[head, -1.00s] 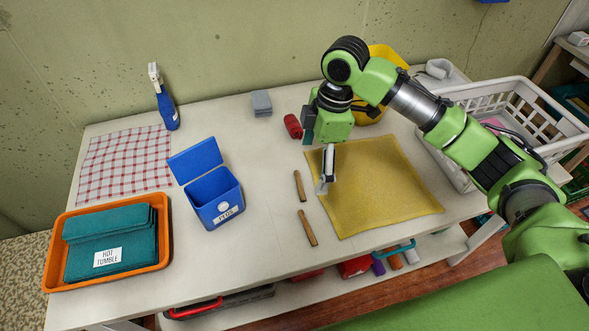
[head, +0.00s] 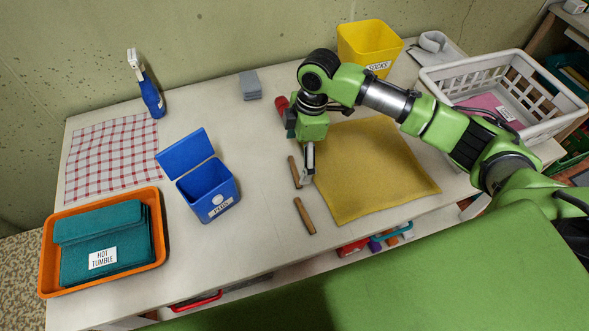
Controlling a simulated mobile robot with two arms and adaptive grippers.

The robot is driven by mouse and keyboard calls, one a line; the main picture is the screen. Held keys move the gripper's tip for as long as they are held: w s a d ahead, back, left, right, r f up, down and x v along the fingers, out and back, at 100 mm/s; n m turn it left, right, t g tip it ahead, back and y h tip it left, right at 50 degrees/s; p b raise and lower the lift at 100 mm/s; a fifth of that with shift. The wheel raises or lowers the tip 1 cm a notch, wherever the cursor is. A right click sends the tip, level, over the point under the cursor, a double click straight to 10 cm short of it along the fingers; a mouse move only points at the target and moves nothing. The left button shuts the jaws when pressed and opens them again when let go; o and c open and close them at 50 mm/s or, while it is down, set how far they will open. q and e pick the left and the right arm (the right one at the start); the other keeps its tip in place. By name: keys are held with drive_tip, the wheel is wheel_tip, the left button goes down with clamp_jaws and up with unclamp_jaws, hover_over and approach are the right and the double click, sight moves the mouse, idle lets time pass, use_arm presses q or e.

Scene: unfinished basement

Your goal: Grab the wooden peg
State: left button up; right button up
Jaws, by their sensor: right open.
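Two wooden pegs lie on the white table between the blue box and the yellow cloth. The farther peg (head: 294,171) is beside my right gripper (head: 305,178), which points down just to its right and partly overlaps it in view. The nearer peg (head: 305,216) lies in the open, closer to the table's front edge. My right gripper is open and holds nothing; I cannot tell whether its fingers are around the farther peg. The blue box (head: 208,195) labelled PEGS stands left of the pegs with its lid up. My left gripper is not in view.
The yellow cloth (head: 375,180) lies right of the gripper. A red rolled item (head: 282,105) is partly hidden behind my arm. Behind are a grey stack (head: 250,86) and a yellow SOCKS bin (head: 350,45). A white basket (head: 475,75) stands right, an orange tray (head: 165,245) left.

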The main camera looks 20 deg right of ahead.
sight(295, 170)
drive_tip(key=f, duration=0.2)
drive_tip(key=f+p, duration=0.1)
drive_tip(key=shift+s+a+f, duration=0.15)
drive_tip(key=shift+a+f, duration=0.05)
drive_tip(key=shift+f, duration=0.55)
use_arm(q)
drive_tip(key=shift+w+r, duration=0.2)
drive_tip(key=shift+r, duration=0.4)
use_arm(e)
drive_tip(key=c, duration=0.8)
